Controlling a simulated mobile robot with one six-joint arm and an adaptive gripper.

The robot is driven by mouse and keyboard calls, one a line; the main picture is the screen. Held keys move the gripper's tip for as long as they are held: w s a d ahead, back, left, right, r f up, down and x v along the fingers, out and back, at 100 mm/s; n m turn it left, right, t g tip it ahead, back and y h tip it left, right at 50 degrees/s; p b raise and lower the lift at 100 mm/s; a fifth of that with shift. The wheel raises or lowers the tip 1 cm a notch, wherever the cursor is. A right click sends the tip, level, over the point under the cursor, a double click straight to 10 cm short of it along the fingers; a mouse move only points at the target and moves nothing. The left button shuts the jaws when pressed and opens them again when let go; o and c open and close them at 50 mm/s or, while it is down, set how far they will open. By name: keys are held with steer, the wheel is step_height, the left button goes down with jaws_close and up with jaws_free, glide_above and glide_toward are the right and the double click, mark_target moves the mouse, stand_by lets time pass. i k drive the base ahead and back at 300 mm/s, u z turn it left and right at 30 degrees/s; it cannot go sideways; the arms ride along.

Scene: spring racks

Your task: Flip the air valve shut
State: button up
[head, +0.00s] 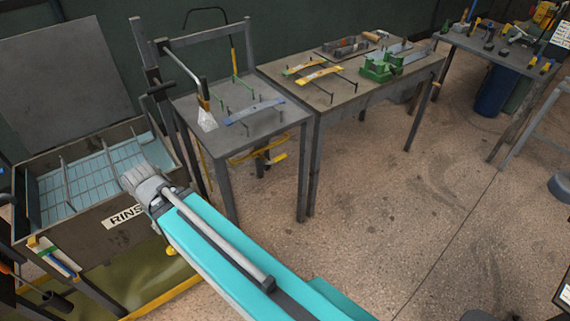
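I cannot pick out the air valve for certain. A yellow handle (278,159) shows under the near edge of the small grey table, beside yellow piping. A small round yellow part (171,250) shows below the front of the rinse tank, just left of my arm. I cannot tell whether either one belongs to the valve. My teal arm reaches from the bottom of the view up to the front right corner of the tank, ending in a grey ribbed part. No gripper fingers show.
The rinse tank (112,236) stands at the left. Open concrete floor lies to the right.

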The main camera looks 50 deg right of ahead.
mark_target(274, 159)
steer(key=k, duration=1.2)
steer(key=z, duration=0.1)
steer(key=i, duration=1.05)
steer(key=z, duration=0.8)
steer(key=i, duration=0.85)
steer(key=z, duration=1.05)
